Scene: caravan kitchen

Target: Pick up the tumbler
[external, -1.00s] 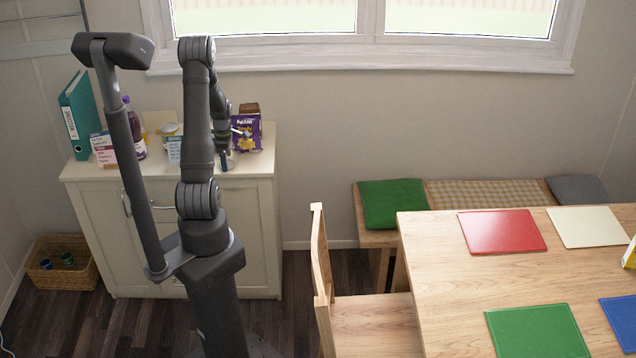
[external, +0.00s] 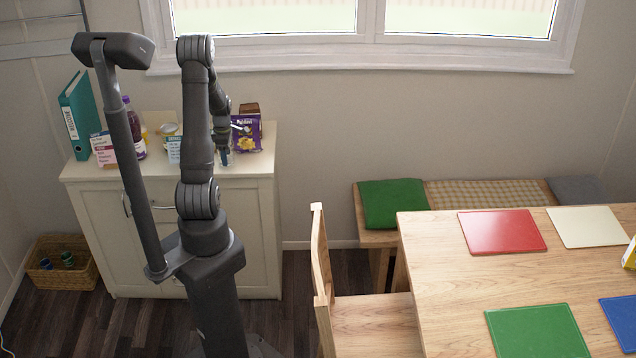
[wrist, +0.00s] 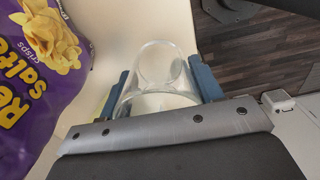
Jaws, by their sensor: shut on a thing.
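The tumbler (wrist: 160,65) is a clear, see-through glass in the wrist view. It sits between the two blue-tipped fingers of my gripper (wrist: 160,85), which are closed against its sides. In the external view my gripper (external: 225,157) is low over the cabinet's right part, and the tumbler is mostly hidden and too small to make out there. I cannot tell whether the tumbler's base touches the cabinet top.
A purple crisps bag (external: 246,133) stands close beside my gripper; it fills the left of the wrist view (wrist: 40,60). The white cabinet top (external: 256,165) also holds a teal binder (external: 76,115), a dark bottle (external: 133,125) and cards. Its front edge is near.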

